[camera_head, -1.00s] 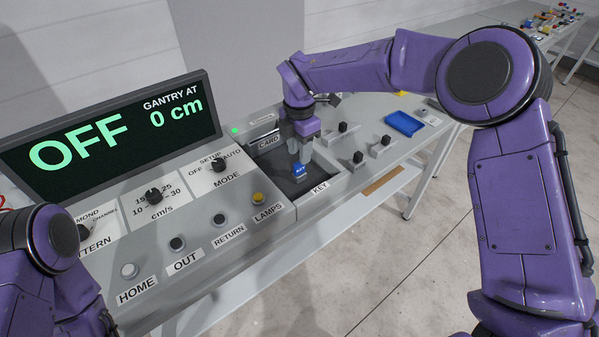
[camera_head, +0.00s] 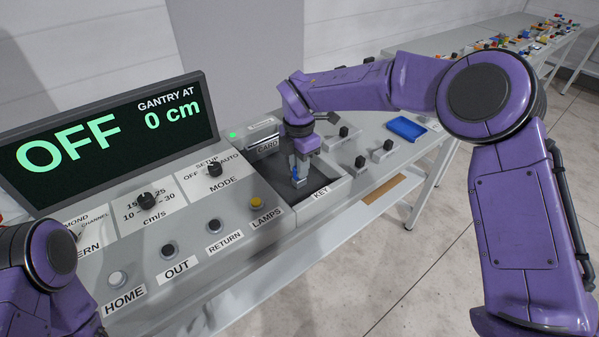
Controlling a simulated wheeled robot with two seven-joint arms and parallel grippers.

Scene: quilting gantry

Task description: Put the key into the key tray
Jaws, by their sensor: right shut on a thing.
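The key tray (camera_head: 334,187) is a dark recess with a light rim and a KEY label, set in the console right of the panel. My right gripper (camera_head: 299,183) points down inside the tray's outline, its fingertips low over the dark floor. It is shut on the key (camera_head: 295,172), of which only a narrow blue part shows between and beside the fingers. I cannot tell whether the key touches the tray floor. My left arm shows at the lower left, but its gripper is out of view.
A card holder (camera_head: 266,146) stands just behind the tray. Black knobs (camera_head: 360,162) stand right of it, and a blue dish (camera_head: 406,128) lies farther right. The screen (camera_head: 110,140) reads OFF and 0 cm. Buttons (camera_head: 214,226) line the console's front.

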